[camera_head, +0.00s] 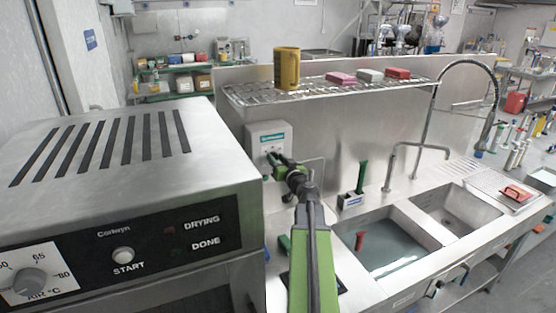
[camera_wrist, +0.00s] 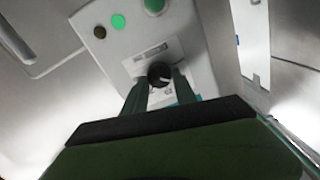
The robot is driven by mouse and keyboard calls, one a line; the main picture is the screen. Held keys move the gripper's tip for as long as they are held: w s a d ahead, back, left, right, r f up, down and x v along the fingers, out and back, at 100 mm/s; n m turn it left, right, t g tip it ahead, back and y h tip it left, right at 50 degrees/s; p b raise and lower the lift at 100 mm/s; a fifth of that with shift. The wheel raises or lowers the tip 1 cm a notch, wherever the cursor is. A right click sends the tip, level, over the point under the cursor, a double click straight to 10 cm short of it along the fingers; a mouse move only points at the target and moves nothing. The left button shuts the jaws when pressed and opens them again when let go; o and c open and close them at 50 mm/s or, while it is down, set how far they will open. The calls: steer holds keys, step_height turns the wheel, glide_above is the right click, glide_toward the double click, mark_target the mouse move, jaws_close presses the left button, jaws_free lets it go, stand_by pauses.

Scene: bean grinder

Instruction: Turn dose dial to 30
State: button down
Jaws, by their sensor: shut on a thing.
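A pale wall-mounted unit (camera_head: 262,132) stands behind the sink counter; its face also shows in the wrist view (camera_wrist: 196,52). The black dose dial (camera_wrist: 159,72) sits on a white scale plate and bears a white pointer line. The scale numbers are too small to read. My gripper (camera_wrist: 160,84) has one green finger on each side of the dial and is shut on it. In the head view my gripper (camera_head: 271,161) reaches the lower front of the unit, and the dial is hidden there.
A large metal dryer (camera_head: 120,200) fills the left. A wire shelf (camera_head: 240,94) above bears a yellow mug (camera_head: 287,68) and several coloured blocks. A sink (camera_head: 405,225) with a tall tap lies right.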

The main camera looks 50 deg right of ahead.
steer(key=shift+d, duration=0.15)
steer(key=shift+m, duration=0.3)
steer(key=shift+f, duration=0.1)
steer(key=m, duration=0.3)
steer(key=shift+s, duration=0.1)
steer(key=m, duration=0.5)
steer(key=shift+f, duration=0.1)
steer(key=m, duration=1.1)
steer(key=shift+f, duration=0.1)
steer(key=shift+m, duration=0.3)
